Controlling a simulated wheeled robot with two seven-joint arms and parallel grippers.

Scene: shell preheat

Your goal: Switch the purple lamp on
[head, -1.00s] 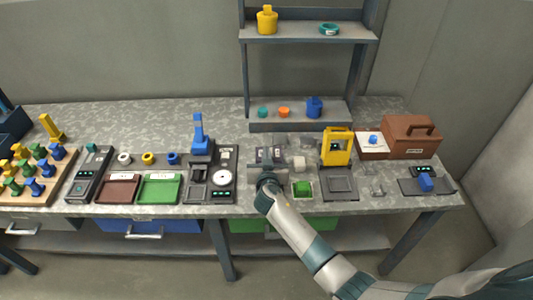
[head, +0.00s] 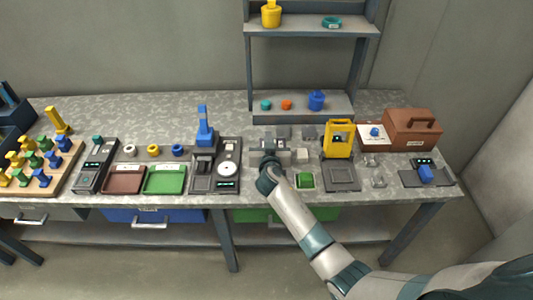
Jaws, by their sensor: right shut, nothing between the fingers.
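I cannot make out a purple lamp in the head view. My right gripper (head: 269,160) is shut and empty, pointing down at a small grey panel (head: 283,145) at the middle of the bench. The hand and forearm cover the panel's front part, and any lamp or switch there is hidden. I cannot tell whether the fingertips touch it. My left gripper is not in view.
Left of the hand stand a grey device with a white dial (head: 228,169) and a blue upright handle (head: 205,128). A shelf (head: 310,28) rises behind.

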